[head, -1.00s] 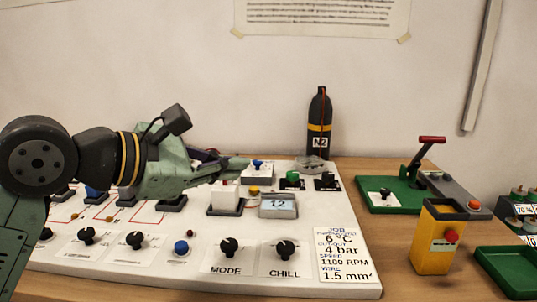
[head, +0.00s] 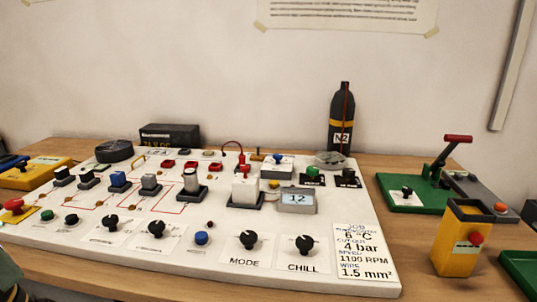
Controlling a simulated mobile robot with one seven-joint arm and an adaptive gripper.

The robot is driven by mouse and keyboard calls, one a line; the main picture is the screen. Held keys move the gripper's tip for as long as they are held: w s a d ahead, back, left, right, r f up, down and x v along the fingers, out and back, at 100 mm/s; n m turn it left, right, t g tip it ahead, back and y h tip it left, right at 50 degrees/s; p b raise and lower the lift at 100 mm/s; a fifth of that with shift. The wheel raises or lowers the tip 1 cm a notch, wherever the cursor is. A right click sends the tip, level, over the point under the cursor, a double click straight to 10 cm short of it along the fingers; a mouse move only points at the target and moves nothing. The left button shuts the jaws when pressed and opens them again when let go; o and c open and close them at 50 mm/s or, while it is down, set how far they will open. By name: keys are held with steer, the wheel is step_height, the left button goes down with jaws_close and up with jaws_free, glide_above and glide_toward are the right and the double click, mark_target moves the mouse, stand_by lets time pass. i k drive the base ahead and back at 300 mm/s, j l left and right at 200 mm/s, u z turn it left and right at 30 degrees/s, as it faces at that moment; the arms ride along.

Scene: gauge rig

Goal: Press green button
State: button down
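A small round green button (head: 47,215) sits near the front left of the white control panel (head: 365,214), just right of a red mushroom knob (head: 14,206). A second green-topped piece (head: 313,173) on a black base stands at the panel's back right, beside a dark one (head: 347,175). I cannot tell whether that piece is a button. My gripper is not in view. Only small parts of my arm show at the lower left corner and edge.
Black knobs (head: 248,240) and a blue button (head: 202,238) line the panel's front. A yellow box (head: 460,235) with a red button and a green lever base (head: 420,200) stand at right. A black bottle (head: 341,120) stands behind.

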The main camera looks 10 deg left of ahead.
mark_target(49, 214)
steer(key=u, duration=1.35)
